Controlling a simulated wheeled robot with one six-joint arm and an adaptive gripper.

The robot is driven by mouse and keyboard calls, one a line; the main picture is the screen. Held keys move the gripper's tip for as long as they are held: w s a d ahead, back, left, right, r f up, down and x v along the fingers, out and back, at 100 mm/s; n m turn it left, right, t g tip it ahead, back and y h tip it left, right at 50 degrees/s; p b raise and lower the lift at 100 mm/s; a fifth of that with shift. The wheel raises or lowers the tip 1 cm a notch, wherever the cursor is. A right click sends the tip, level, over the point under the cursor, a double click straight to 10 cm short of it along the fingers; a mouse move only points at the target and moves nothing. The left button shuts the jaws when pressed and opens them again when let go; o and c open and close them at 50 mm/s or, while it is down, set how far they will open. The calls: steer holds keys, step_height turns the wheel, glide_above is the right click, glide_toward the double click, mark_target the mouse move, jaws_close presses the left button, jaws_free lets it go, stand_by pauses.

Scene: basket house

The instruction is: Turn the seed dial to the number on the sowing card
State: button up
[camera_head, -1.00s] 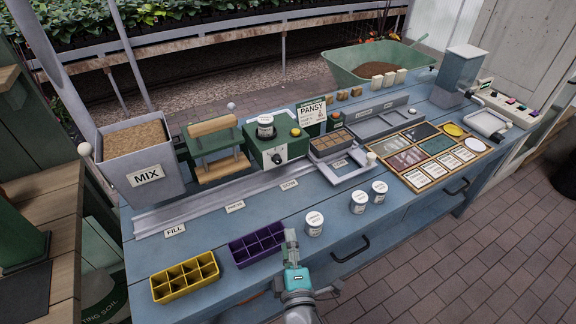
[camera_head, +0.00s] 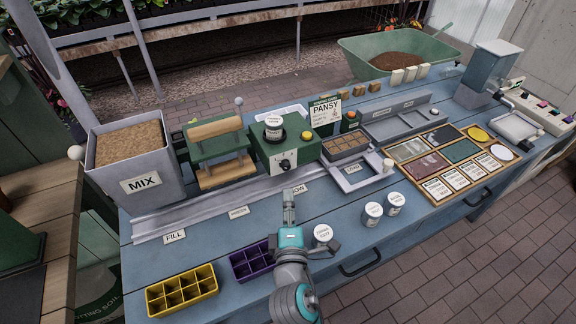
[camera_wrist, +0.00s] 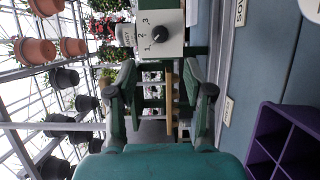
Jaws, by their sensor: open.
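The seed dial (camera_head: 285,163) is a black knob on a white plate on the front of the green seeder box (camera_head: 262,152). In the wrist view the dial (camera_wrist: 157,37) appears sideways, with the numbers 1, 2 and 3 around it; I cannot tell which number its pointer marks. The sowing card (camera_head: 324,111) stands behind the seeder to the right and reads PANSY; its smaller print is unreadable. My gripper (camera_head: 289,198) is in front of the dial, apart from it. In the wrist view its two fingers (camera_wrist: 161,85) are spread with nothing between them.
A purple tray (camera_head: 253,262) and a yellow tray (camera_head: 182,292) lie at the bench front. White-lidded jars (camera_head: 373,214) stand right of my arm. A metal rail (camera_head: 215,205) runs before the seeder. The MIX bin (camera_head: 139,160) is at left.

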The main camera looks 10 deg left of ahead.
mark_target(286, 169)
steer(key=x, duration=1)
steer(key=shift+w, duration=0.2)
steer(key=shift+c, duration=0.3)
jaws_close()
